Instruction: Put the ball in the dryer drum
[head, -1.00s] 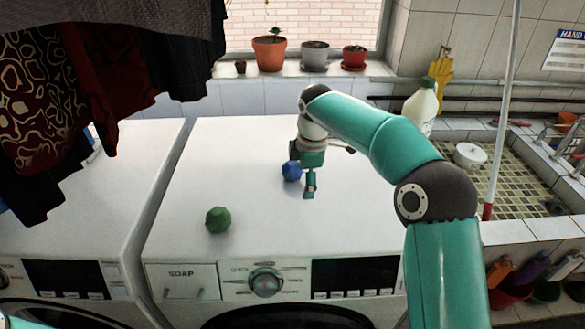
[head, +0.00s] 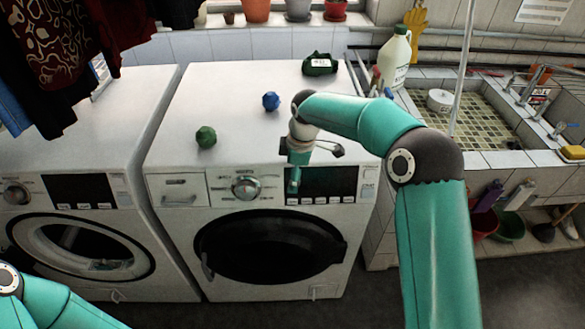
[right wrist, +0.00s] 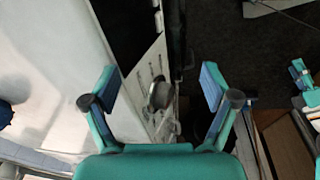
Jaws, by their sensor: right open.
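A blue ball (head: 271,101) and a green ball (head: 205,137) rest apart on top of the right-hand white machine (head: 215,105). That machine's dark round door (head: 270,247) looks shut. The left-hand machine has a round opening (head: 82,248) with a white ring and a partly visible interior; I cannot tell which machine is the dryer. My right gripper (head: 293,182) is open and empty, in front of the right machine's control panel. The right wrist view shows its spread fingers (right wrist: 160,85), with a dark blue rounded thing at the left edge. My left arm shows at lower left, its gripper out of frame.
A dark green labelled item (head: 320,64) sits at the back of the right machine. A white jug (head: 394,57) stands beside the tiled sink (head: 465,125). Dark clothes (head: 60,60) hang at upper left. The floor before the machines looks clear.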

